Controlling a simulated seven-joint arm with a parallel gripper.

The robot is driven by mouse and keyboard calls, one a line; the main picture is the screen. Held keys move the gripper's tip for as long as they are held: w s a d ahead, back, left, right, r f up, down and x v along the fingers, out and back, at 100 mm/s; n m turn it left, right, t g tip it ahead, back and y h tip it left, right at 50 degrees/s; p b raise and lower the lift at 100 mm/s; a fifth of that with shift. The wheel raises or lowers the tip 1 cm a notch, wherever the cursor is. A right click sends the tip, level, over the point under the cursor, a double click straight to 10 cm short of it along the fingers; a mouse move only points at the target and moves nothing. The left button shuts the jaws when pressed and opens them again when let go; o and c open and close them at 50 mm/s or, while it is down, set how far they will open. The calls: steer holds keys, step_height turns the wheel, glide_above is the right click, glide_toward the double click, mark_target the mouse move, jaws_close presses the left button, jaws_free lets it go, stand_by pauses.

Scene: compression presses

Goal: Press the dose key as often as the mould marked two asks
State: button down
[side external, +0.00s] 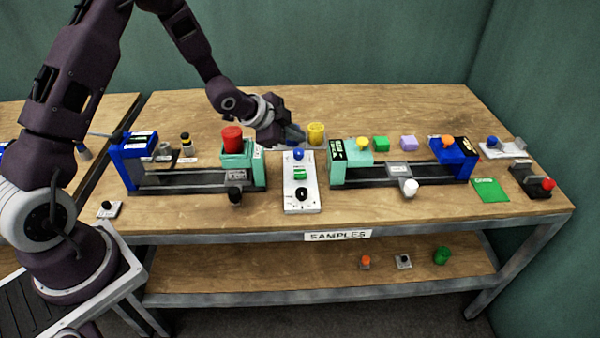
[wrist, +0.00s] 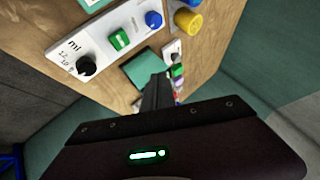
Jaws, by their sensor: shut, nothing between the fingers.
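A white panel (side external: 301,205) stands between the two presses, with a blue round knob (side external: 298,154), a green key (side external: 300,173) and a black dial (side external: 302,194). The wrist view also shows the panel (wrist: 105,43), lettered "ml" beside the dial (wrist: 86,65), with the green key (wrist: 119,39) and blue knob (wrist: 153,19). I cannot read which is the dose key. My gripper (side external: 299,138) is shut and empty, just behind the panel's blue end; its fingers also show in the wrist view (wrist: 156,90). I cannot make out a mould marked two.
The left press (side external: 180,187) carries a red cylinder (side external: 232,138). The right press (side external: 375,181) has a white knob (side external: 410,187) in front. A yellow cylinder (side external: 316,132) stands close beside my gripper. Green (side external: 381,143) and lilac (side external: 409,143) blocks stand behind the right press.

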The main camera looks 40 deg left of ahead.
mark_target(297, 174)
steer(key=shift+f, duration=0.1)
steer(key=shift+f, duration=4.35)
steer(key=shift+f, duration=0.1)
steer(key=shift+f, duration=0.3)
steer(key=shift+f, duration=0.5)
steer(key=shift+r, duration=0.9)
steer(key=shift+r, duration=0.15)
steer(key=shift+r, duration=2.4)
